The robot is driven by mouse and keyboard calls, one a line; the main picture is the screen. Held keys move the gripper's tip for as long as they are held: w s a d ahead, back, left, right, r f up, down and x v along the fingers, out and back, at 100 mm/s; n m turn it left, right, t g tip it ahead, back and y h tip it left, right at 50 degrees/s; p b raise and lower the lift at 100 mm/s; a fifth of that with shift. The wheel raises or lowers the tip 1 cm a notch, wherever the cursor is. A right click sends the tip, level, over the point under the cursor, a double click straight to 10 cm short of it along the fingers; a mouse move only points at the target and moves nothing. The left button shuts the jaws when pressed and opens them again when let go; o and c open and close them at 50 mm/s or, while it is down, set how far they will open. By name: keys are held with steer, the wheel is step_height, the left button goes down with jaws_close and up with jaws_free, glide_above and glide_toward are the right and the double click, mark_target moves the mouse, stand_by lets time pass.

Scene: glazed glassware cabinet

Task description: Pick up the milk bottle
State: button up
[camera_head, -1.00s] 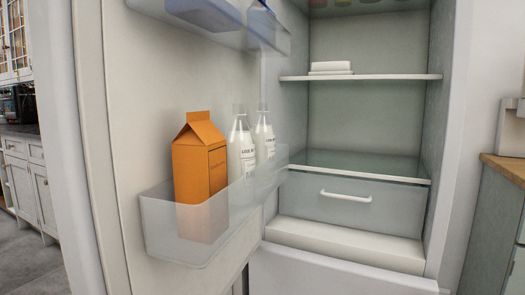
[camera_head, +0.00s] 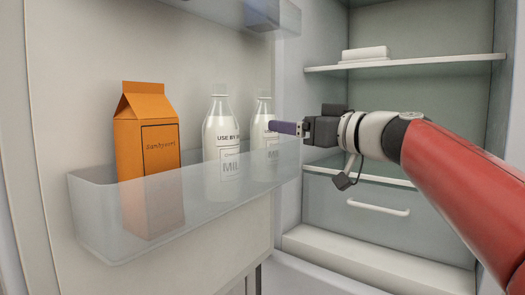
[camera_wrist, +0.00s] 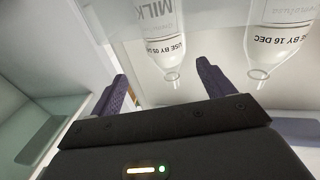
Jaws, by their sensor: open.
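Two white milk bottles with clear necks stand upright in the translucent door bin (camera_head: 110,225). In the head view, the nearer milk bottle (camera_head: 221,140) is unobstructed above the bin wall, and the farther milk bottle (camera_head: 260,140) is partly covered by my fingers. My gripper (camera_head: 275,127) is open and empty, its fingers toward the farther bottle. In the wrist view the bottles appear upside down: one (camera_wrist: 150,35) is ahead between my gripper's (camera_wrist: 162,72) spread fingers, labelled "USE BY 05"; the other (camera_wrist: 272,40), "USE BY 16 DEC", is to the right. I cannot tell whether anything touches.
An orange carton (camera_head: 147,150) stands left of the bottles in the same bin. Another door bin (camera_head: 240,15) is above. The fridge interior at right has a shelf (camera_head: 400,65) with a white item (camera_head: 364,54) and a drawer (camera_head: 360,205).

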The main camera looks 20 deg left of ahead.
mark_target(264, 127)
steer(key=shift+n+g, duration=0.3)
steer(key=shift+g, duration=0.5)
steer(key=x, duration=0.5)
steer(key=f+x, duration=0.1)
steer(key=x, duration=0.2)
steer(key=shift+s+a+b, duration=0.1)
steer(key=shift+a+b, duration=0.3)
steer(key=shift+a, duration=0.05)
steer(key=shift+c, duration=0.3)
steer(key=c, duration=1.4)
steer(key=shift+r, duration=0.15)
steer(key=shift+c, duration=0.6)
step_height(264, 127, up, 10)
steer(key=p, duration=0.8)
